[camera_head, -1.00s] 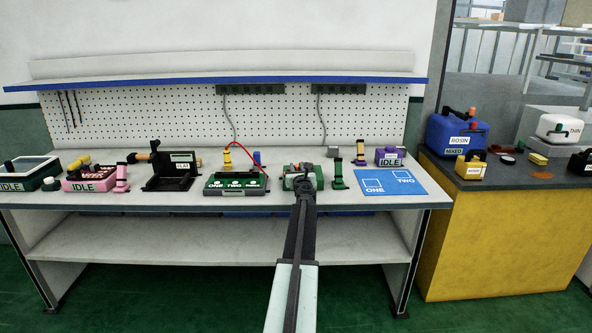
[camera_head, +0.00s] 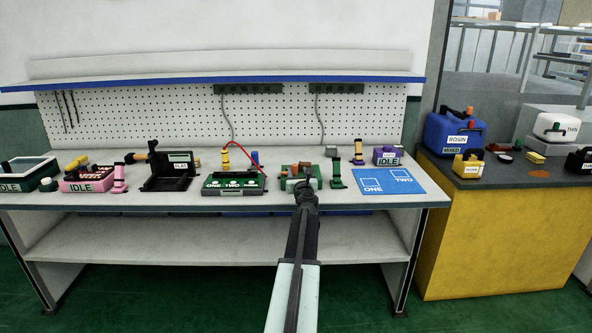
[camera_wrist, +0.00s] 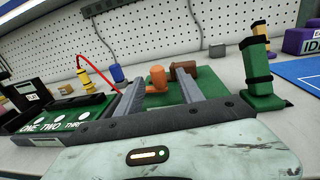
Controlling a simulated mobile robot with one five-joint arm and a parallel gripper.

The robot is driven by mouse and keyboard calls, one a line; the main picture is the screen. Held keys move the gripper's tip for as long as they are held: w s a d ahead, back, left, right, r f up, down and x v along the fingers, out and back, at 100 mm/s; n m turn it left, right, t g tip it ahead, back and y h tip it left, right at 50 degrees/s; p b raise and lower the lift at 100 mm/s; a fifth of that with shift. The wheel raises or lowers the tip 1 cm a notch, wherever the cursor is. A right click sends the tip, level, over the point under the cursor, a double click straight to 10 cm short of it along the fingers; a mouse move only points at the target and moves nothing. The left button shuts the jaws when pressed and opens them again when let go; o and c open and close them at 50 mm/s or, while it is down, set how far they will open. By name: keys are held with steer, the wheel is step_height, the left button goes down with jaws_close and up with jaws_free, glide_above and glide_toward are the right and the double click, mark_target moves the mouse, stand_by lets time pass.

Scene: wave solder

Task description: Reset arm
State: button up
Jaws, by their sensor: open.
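My gripper (camera_wrist: 159,95) is open, its two grey fingers spread and apart. In the wrist view a green board (camera_wrist: 205,84) with brown and orange parts lies on the bench just beyond and between the fingers; nothing is visibly held. In the head view my arm reaches forward from the bottom centre, and my gripper (camera_head: 301,187) is at the near edge of the green board (camera_head: 289,171). The gripper and wrist hide part of the board. Whether the fingers touch it I cannot tell.
A green tray marked ONE, TWO, THREE (camera_head: 234,190) stands left of my gripper. A green post (camera_head: 337,182) stands close on the right, with a blue mat (camera_head: 390,184) beyond it. A pegboard (camera_head: 180,120) rises behind. The bench's lower shelf (camera_head: 180,241) is clear.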

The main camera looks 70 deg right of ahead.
steer(key=v, duration=0.2)
steer(key=shift+s+a, duration=0.15)
steer(key=shift+a, duration=0.2)
steer(key=shift+d, duration=0.1)
